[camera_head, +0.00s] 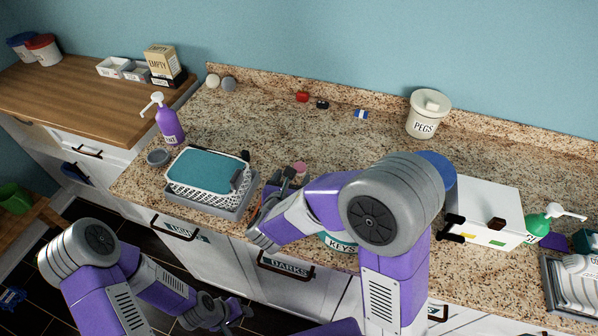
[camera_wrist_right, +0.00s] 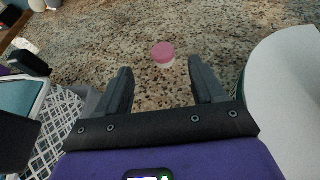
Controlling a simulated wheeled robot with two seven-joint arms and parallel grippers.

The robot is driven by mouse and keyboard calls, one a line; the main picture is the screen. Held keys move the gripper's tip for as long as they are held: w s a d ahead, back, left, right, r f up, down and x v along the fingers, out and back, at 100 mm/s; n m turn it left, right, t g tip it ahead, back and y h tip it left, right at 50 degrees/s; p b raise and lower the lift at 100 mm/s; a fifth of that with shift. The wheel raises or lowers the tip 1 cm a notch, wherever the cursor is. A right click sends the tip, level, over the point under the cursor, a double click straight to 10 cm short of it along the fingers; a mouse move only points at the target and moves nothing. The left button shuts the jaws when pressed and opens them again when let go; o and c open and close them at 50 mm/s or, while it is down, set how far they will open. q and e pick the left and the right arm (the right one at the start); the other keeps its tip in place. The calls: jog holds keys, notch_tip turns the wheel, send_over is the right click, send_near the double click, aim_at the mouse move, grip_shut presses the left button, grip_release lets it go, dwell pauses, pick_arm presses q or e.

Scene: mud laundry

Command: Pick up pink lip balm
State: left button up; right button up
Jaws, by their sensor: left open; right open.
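The pink lip balm (camera_head: 300,167) is a small round pot with a pink lid and pale base. It stands on the granite counter, just beyond my right gripper (camera_head: 285,178). In the right wrist view the lip balm (camera_wrist_right: 163,53) lies ahead of the two open fingertips (camera_wrist_right: 160,70), roughly centred between them and not touching either. My right gripper is empty; its arm hides part of the counter. My left gripper (camera_head: 236,312) is open and empty, low in front of the cabinets.
A pegs tub (camera_head: 427,113) stands at the back.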

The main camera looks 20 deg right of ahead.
aim_at(298, 170)
jog(key=shift+w+d+f, duration=0.1)
jog(key=shift+w+f, duration=0.2)
jog(key=shift+f, duration=0.2)
jog(key=shift+w+d+f, duration=0.25)
jog(key=shift+w+d, duration=0.15)
jog(key=shift+w, duration=0.15)
jog(key=x, duration=0.2)
jog(key=b+x, duration=0.1)
jog(key=x, duration=0.1)
jog(key=shift+d+f+b, duration=0.25)
jog(key=shift+f+b, duration=0.05)
jog(key=shift+f, duration=0.1)
jog(key=shift+w+d+f, duration=0.2)
jog(key=shift+w+d, duration=0.05)
jog(key=shift+w, duration=0.3)
jog(key=c, duration=1.1)
